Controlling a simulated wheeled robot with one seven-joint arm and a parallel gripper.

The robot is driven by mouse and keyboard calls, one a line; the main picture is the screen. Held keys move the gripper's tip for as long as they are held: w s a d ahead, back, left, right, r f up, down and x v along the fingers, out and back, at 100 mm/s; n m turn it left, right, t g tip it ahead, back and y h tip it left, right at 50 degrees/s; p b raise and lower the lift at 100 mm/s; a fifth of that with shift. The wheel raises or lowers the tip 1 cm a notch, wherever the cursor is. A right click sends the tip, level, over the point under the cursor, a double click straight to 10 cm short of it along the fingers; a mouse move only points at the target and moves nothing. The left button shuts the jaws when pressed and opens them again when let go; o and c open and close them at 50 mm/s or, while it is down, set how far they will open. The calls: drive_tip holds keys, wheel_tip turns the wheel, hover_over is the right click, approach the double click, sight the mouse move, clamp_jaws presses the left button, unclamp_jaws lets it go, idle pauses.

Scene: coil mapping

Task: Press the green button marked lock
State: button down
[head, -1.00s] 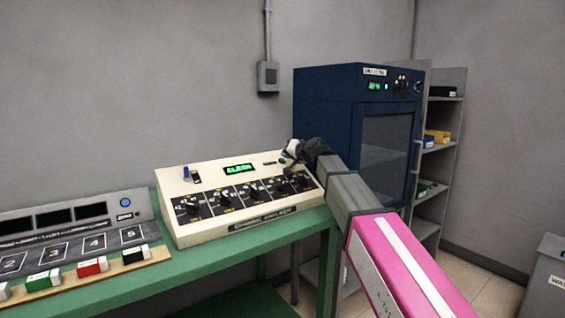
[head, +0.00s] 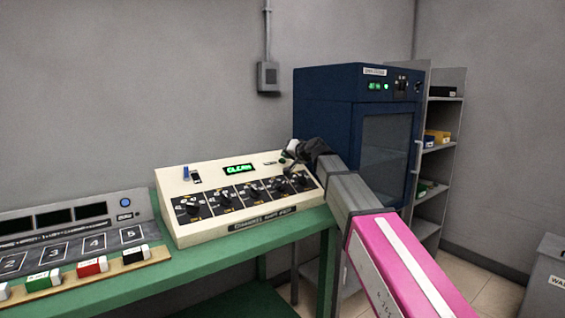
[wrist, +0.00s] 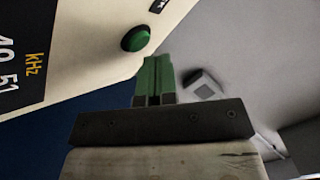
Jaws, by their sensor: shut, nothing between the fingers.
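A cream console (head: 176,182) with a row of black knobs and a green display reading CLEAN (head: 239,169) sits on the green bench. In the wrist view a round green button (wrist: 138,38) stands out from the console's cream face (wrist: 90,28), close ahead of my fingers. A dark label beside it is cut off and cannot be read. My gripper (wrist: 157,62) shows in the wrist view with its green fingers shut and empty; the tips appear just below the button, with a small gap in the picture. In the head view my gripper (head: 287,157) is at the console's upper right corner, hiding the button.
A dark blue cabinet (head: 325,110) stands right behind my arm, with a grey shelf (head: 446,125) beside it. A panel with numbered squares (head: 60,255) and coloured blocks lies to the left on the green bench (head: 200,265). A grey bin is at far right.

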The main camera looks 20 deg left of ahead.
idle(0.7)
drive_tip(key=shift+w+a+f, duration=0.15)
drive_tip(key=shift+f, duration=0.2)
idle(0.4)
drive_tip(key=shift+r, duration=0.35)
drive_tip(key=shift+s+d+r, duration=0.1)
drive_tip(key=shift+s+d, duration=0.1)
drive_tip(key=r, duration=0.1)
drive_tip(key=s+d+r, duration=0.1)
drive_tip(key=r, duration=0.1)
drive_tip(key=s+d+r, duration=0.1)
drive_tip(key=r, duration=0.1)
drive_tip(key=shift+d, duration=0.1)
idle(0.5)
idle(0.5)
